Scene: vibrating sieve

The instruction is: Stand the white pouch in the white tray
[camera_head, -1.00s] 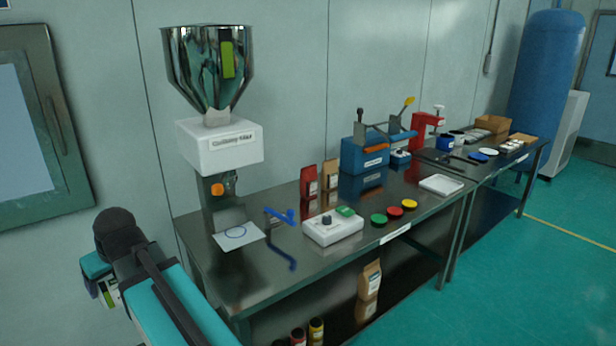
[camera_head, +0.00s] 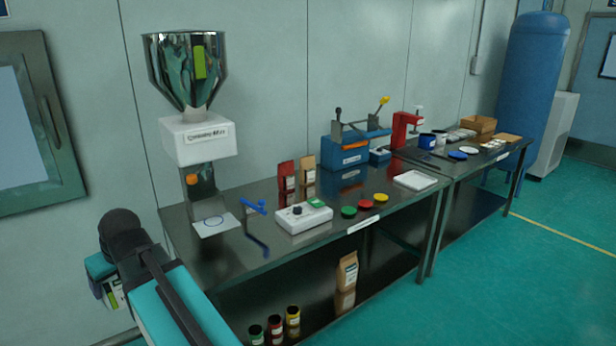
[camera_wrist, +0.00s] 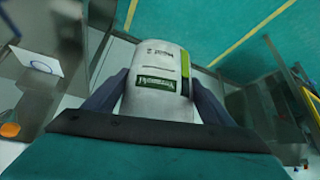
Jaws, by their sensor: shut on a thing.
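The white pouch (camera_wrist: 153,75) has printed text and a green label. In the wrist view it sits between the two fingers of my gripper (camera_wrist: 157,84), which is shut on it. In the head view my arm is at the lower left, and part of the pouch (camera_head: 112,294) shows beside it, left of the bench; the arm hides the rest. The white tray (camera_head: 416,180) lies flat and empty on the right part of the near bench, near its front edge, well away from my gripper.
The steel bench (camera_head: 330,222) carries a hopper machine (camera_head: 198,139), a control box (camera_head: 303,216), red, green and yellow discs, a red pouch (camera_head: 287,184), a tan pouch (camera_head: 308,176) and a blue sealer (camera_head: 345,154). Cans and a brown pouch (camera_head: 347,271) stand on the lower shelf. Floor is clear at right.

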